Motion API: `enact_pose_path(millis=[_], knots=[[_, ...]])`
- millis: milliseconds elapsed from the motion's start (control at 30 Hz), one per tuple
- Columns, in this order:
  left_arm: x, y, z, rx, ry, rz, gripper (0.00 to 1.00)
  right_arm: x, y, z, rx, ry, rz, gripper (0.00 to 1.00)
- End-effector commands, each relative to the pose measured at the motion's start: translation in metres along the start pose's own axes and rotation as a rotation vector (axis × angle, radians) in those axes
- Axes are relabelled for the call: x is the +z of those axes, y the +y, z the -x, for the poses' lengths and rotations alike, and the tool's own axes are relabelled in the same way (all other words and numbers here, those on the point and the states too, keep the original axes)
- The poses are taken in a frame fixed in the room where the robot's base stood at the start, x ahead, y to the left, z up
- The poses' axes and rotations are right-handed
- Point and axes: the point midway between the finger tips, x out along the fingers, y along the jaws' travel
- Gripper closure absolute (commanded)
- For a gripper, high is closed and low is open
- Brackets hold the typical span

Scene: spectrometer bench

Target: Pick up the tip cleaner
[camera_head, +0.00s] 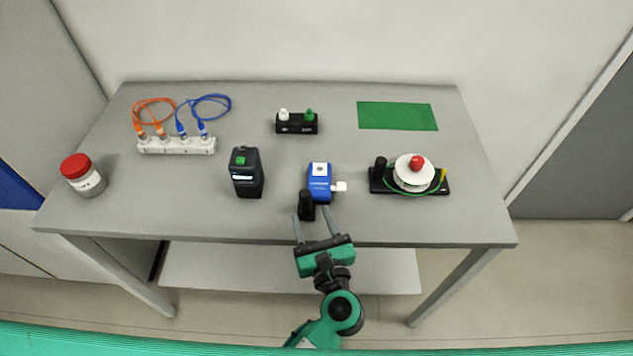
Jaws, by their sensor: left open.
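The tip cleaner appears to be the blue box (319,184) with a white top patch and a white knob on its right side. It stands near the front middle of the grey table. A black upright grip (306,206) stands at its front left, seemingly part of it. My left gripper (315,224) is open at the table's front edge, just in front of the black grip. Its two fingers point toward the box, the left one close to the grip. Nothing is held; I cannot tell whether the finger touches the grip. My right gripper is not in view.
A black handheld device (246,173) stands left of the blue box. A reel on a black base (437,187) stands right. Behind are a small black holder (296,124), a white strip with cables (177,146) and a green mat (397,116). A red-lidded jar (83,175) is far left.

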Motion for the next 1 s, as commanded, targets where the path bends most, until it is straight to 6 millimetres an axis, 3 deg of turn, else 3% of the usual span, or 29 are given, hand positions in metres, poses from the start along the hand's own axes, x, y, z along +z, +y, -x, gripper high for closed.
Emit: enact_pose_path(millis=[267, 600, 900, 933, 1000], knots=[[0.003, 0.000, -0.021, -0.001, -0.002, -0.001, 0.50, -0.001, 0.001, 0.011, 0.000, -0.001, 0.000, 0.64], [0.006, 0.000, -0.062, -0.001, -0.001, -0.002, 0.50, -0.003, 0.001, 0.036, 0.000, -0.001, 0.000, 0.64], [0.004, 0.000, -0.068, -0.001, 0.001, 0.000, 0.50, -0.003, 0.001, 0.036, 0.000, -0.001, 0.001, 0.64], [0.004, 0.000, -0.068, -0.001, 0.001, 0.000, 0.52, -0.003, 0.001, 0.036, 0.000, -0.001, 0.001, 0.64], [0.004, 0.000, -0.068, -0.001, 0.001, -0.001, 0.66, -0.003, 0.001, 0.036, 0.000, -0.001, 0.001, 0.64]])
